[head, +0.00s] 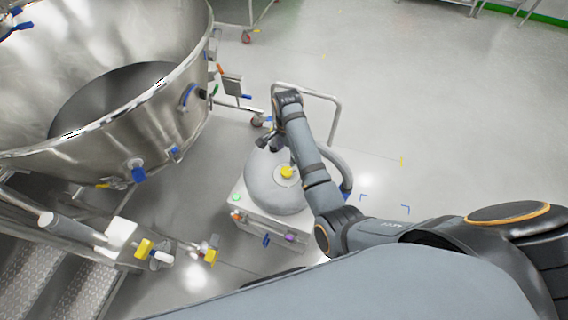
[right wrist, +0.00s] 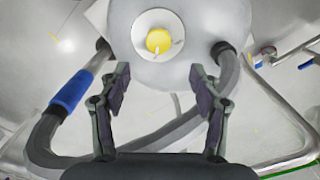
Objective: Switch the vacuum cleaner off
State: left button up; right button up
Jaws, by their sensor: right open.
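The vacuum cleaner (head: 262,186) has a grey domed top on a white box base, standing on the floor near the middle of the head view. A yellow knob (head: 287,172) sits on a pale round plate on the dome. The knob also shows in the right wrist view (right wrist: 160,41), with a pale mark across it. My right gripper (head: 268,141) is open and empty over the far side of the dome. In the right wrist view its fingers (right wrist: 159,75) stand apart, pointing toward the knob, without touching it. My left gripper is not in view.
A grey hose (head: 338,165) and a metal push handle (head: 318,92) are close behind the cleaner. A green light (head: 236,197) shows on its base. A large steel bowl (head: 185,122) stands at left, above steps (head: 58,280). Open floor lies at right.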

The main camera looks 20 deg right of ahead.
aim_at(287, 171)
notch_tip(287, 171, down, 10)
jog(key=shift+s+f+b, duration=0.15)
jog(key=shift+f+b, duration=0.1)
jog(key=shift+b, duration=0.25)
jog(key=c, duration=1.2)
